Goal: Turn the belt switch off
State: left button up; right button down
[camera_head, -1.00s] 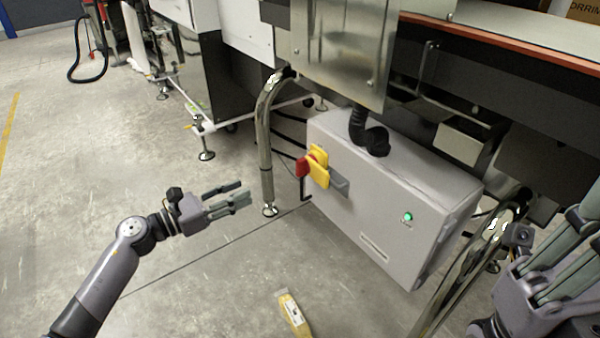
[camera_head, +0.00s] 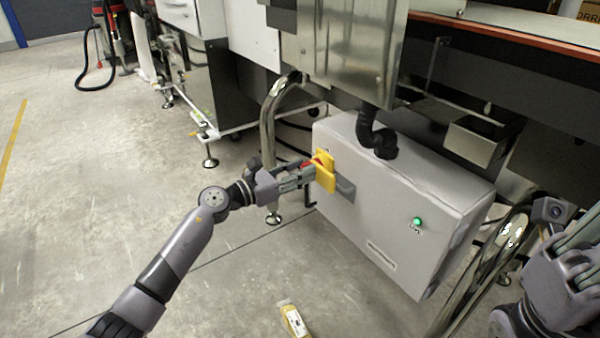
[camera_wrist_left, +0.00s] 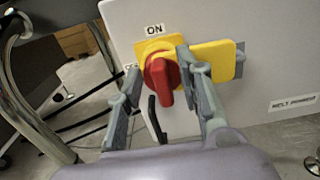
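The belt switch is a red rotary knob (camera_wrist_left: 160,80) on a yellow plate (camera_head: 325,180), mounted on the left end of the grey control box (camera_head: 385,200). In the left wrist view an "ON" label (camera_wrist_left: 154,30) sits above the knob, and another label left of it is mostly hidden by a finger. The knob's grip points down in that view, nearer the right finger. My left gripper (camera_wrist_left: 158,72) is open, one finger on each side of the knob; contact is not clear. My right gripper (camera_head: 583,240) is at the right edge, cut off.
A green lamp (camera_head: 417,222) glows on the box front. Chrome frame legs (camera_head: 268,135) stand left and right of the box. The conveyor (camera_head: 500,40) runs above.

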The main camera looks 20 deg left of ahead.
pick_arm(q)
jog(key=shift+w+d, duration=0.1)
jog(key=shift+c, duration=0.4)
grip_shut()
dwell(0.5)
